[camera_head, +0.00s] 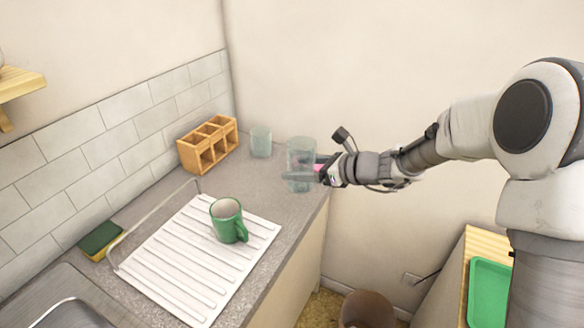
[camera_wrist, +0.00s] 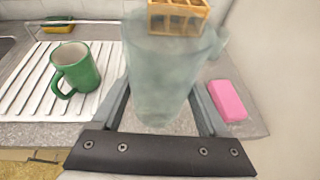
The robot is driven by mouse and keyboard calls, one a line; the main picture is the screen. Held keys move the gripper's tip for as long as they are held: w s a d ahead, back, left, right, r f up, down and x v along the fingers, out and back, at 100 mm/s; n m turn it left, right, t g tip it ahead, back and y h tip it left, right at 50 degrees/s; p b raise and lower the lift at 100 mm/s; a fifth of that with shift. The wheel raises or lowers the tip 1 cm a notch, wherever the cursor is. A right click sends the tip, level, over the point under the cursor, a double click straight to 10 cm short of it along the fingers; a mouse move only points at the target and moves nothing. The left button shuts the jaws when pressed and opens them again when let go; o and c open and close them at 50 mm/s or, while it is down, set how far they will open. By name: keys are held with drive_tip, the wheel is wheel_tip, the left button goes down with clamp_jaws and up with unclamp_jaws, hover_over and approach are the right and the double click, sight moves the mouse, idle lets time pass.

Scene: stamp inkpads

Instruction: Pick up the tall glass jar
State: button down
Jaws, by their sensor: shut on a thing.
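The tall glass jar (camera_head: 301,158) is clear and faintly green, at the far right end of the grey counter in the head view. My gripper (camera_head: 303,176) reaches it from the right, with its fingers around the jar's lower part. In the wrist view the jar (camera_wrist: 165,75) stands between the two fingers of my gripper (camera_wrist: 163,108), which is shut on it. The jar looks upright. I cannot tell whether its base touches the counter.
A shorter glass (camera_head: 260,142) and a wooden divided box (camera_head: 207,144) stand behind. A pink block (camera_wrist: 228,100) lies right of the jar. A green mug (camera_head: 227,220) stands on the white drainboard (camera_head: 180,262). A sponge (camera_head: 101,240) lies left.

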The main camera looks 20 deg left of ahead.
sight(312, 168)
drive_tip(key=shift+s+r+v, duration=0.1)
drive_tip(key=shift+r+v, duration=0.05)
drive_tip(key=shift+v, duration=0.6)
drive_tip(key=shift+s+r+v, duration=0.1)
drive_tip(key=shift+v, duration=0.7)
drive_tip(key=shift+a, duration=0.1)
idle(0.8)
drive_tip(key=d+f+m+t, duration=0.1)
drive_tip(key=d+f, duration=0.3)
drive_tip(key=d, duration=0.7)
drive_tip(key=s+d+f+m+t+h, duration=0.1)
drive_tip(key=d+f, duration=0.3)
drive_tip(key=d, duration=0.7)
drive_tip(key=d+f+m+t+h, duration=0.1)
drive_tip(key=d+f+m+t, duration=0.1)
drive_tip(key=d, duration=0.9)
wheel_tip(312, 168, down, 3)
drive_tip(key=shift+s+d+r+m+t, duration=0.2)
drive_tip(key=shift+m+t, duration=0.2)
drive_tip(key=shift+t, duration=0.2)
drive_tip(key=shift+a, duration=0.1)
